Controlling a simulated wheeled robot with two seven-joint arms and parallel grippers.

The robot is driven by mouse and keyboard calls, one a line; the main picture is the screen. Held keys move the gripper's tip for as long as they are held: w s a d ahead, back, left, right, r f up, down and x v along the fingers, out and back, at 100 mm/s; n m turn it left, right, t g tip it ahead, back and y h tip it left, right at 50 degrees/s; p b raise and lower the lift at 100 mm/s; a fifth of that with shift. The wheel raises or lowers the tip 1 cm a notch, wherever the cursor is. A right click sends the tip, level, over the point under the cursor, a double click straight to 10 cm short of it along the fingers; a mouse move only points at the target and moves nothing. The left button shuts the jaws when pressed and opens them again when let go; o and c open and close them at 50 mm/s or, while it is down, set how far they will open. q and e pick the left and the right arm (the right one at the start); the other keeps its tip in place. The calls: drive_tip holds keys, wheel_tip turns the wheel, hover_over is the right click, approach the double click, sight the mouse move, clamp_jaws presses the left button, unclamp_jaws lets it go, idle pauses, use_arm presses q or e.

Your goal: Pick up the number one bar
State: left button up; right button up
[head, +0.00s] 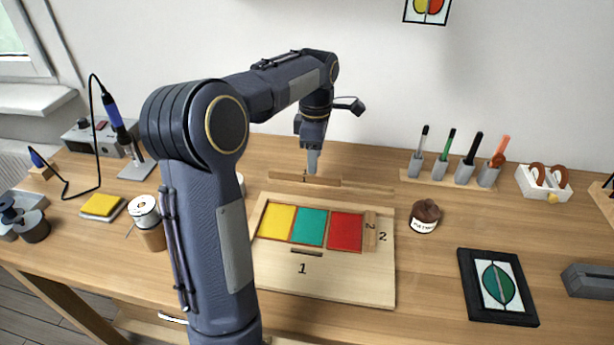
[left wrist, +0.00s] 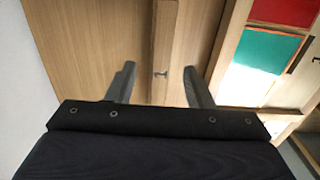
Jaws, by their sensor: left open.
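A light wooden bar with a small dark mark like a 1 (left wrist: 163,45) lies between my left gripper's fingers in the left wrist view, apart from both. In the head view a wooden bar (head: 288,177) lies behind the board, below my left gripper (head: 312,170). My left gripper is open and empty, pointing down over it; its fingers also show in the left wrist view (left wrist: 160,85). The pale board (head: 345,287) holds yellow, green and red panes and is marked 1 and 2. My right gripper is not in view.
A brown pot (head: 425,213) stands right of the board. A pen rack (head: 440,180) is behind it. A dark framed leaf picture (head: 498,287) lies at the right.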

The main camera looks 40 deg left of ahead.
sight(305, 178)
use_arm(q)
drive_tip(key=shift+s+f+b, duration=0.15)
drive_tip(key=shift+f+b, duration=0.2)
drive_tip(key=shift+f, duration=2)
drive_tip(key=shift+f, duration=0.2)
clamp_jaws()
